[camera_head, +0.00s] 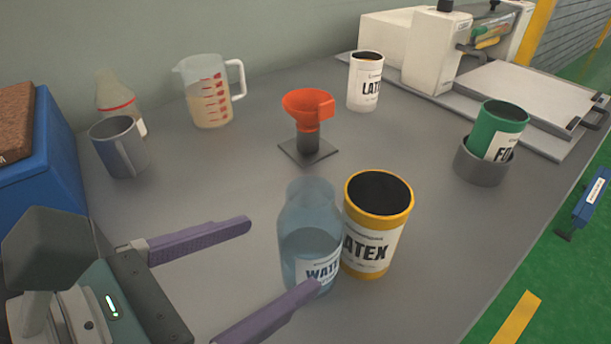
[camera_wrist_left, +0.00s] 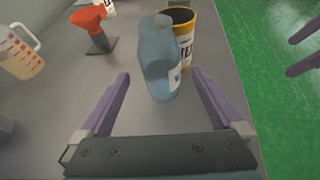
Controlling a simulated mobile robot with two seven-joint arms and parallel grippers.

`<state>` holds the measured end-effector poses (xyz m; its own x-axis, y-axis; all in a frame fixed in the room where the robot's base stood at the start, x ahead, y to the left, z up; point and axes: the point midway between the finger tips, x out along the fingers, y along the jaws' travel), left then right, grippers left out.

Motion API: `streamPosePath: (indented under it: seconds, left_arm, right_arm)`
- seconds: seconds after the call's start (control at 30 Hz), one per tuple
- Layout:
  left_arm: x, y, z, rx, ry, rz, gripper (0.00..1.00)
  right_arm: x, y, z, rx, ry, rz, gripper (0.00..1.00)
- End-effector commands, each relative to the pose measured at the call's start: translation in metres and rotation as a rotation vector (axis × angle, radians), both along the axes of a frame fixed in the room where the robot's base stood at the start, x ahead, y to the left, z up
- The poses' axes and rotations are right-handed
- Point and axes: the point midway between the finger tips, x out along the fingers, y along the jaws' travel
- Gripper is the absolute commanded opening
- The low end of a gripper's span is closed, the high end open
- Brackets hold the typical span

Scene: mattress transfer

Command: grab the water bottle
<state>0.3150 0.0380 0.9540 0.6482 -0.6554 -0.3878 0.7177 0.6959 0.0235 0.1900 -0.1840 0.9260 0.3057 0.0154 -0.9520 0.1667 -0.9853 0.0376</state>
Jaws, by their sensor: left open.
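The water bottle (camera_head: 308,240) is a clear bluish bottle with a white label, upright on the grey table. It also shows in the left wrist view (camera_wrist_left: 157,60). My left gripper (camera_head: 284,255) is open, its purple fingers pointing at the bottle. In the left wrist view (camera_wrist_left: 160,73) the bottle's lower part appears between the two fingertips, with no clear contact. In the head view the nearer fingertip overlaps the bottle's base. My right gripper (camera_wrist_left: 289,57) shows only as two separated purple fingers at the right edge of the left wrist view.
A yellow-rimmed latex can (camera_head: 372,225) stands close against the bottle's right side. An orange funnel (camera_head: 308,105) stands behind, with a measuring jug (camera_head: 208,92), grey mug (camera_head: 119,148) and white can (camera_head: 364,82). A green can (camera_head: 500,128) sits in a grey holder at right.

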Motion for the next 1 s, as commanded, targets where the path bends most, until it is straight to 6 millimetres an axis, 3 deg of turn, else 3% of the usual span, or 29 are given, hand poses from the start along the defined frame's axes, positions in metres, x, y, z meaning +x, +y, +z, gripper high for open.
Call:
streamPosePath:
  seconds: [0.53,0.83,1.0]
  left_arm:
    - [0.043,-0.044,-0.032,-0.022,0.012,0.014,1.0]
    - [0.048,-0.049,-0.034,-0.021,0.014,0.014,1.0]
    - [0.048,-0.049,-0.034,-0.02,0.013,0.014,0.83]
  right_arm:
    - [0.0,0.002,-0.022,0.007,-0.002,-0.004,1.0]
    - [0.0,0.002,-0.022,0.007,-0.002,-0.003,1.0]
    - [0.0,0.002,-0.022,0.007,-0.002,-0.003,1.0]
